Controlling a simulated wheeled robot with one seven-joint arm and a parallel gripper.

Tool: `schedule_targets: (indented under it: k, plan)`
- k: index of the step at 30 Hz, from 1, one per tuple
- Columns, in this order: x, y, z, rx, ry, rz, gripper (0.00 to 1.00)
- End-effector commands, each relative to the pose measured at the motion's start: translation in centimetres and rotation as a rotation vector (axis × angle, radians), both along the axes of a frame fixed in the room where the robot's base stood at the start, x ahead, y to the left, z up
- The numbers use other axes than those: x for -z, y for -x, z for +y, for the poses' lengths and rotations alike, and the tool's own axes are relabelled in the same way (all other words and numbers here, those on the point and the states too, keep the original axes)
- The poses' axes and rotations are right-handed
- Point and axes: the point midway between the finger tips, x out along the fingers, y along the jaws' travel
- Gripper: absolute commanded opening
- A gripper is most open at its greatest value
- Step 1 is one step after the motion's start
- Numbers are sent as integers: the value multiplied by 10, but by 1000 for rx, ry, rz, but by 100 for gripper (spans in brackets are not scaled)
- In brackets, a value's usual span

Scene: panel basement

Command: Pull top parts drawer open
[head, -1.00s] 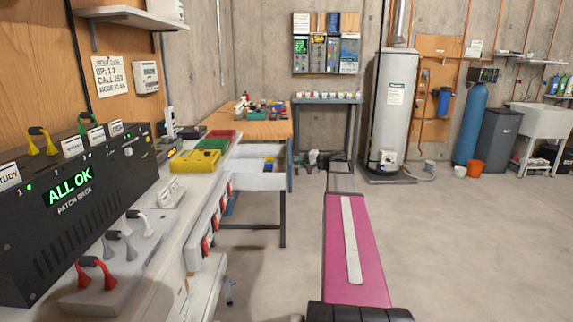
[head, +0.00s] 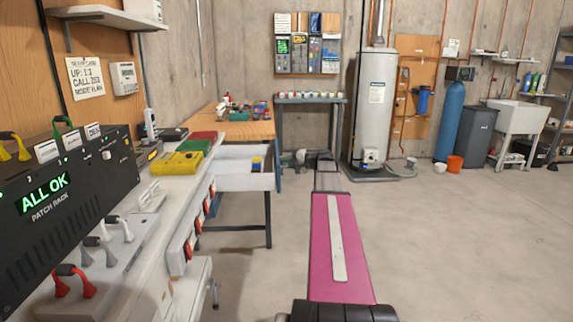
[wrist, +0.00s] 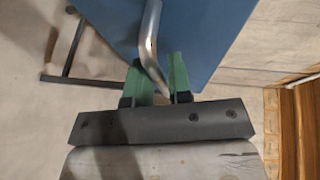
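The top parts drawer (head: 240,182) stands out from under the wooden workbench in the head view, its pale inside visible with a few small items in it. Its blue front (head: 278,172) is seen edge-on there and fills the upper middle of the wrist view (wrist: 215,35). A bent metal handle (wrist: 150,40) runs down from that front between the green fingers of my gripper (wrist: 158,75). The fingers are close on either side of the handle and look shut on it. The exact contact is partly hidden. In the head view my arm hides most of the gripper.
The wooden workbench (head: 238,130) carries small parts. A grey table (head: 310,98) and water heater (head: 372,110) stand behind.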

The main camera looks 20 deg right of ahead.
Motion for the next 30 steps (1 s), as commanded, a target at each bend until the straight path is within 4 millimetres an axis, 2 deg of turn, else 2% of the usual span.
schedule_targets:
  k: [5, 18, 23, 30]
  plan:
    - [-3, 12, -13, 1, 0, 0, 19]
    - [-18, 60, -69, 1, 0, 0, 19]
    - [-20, 68, -78, 1, 0, 0, 19]
    - [-20, 69, -80, -1, 0, 0, 19]
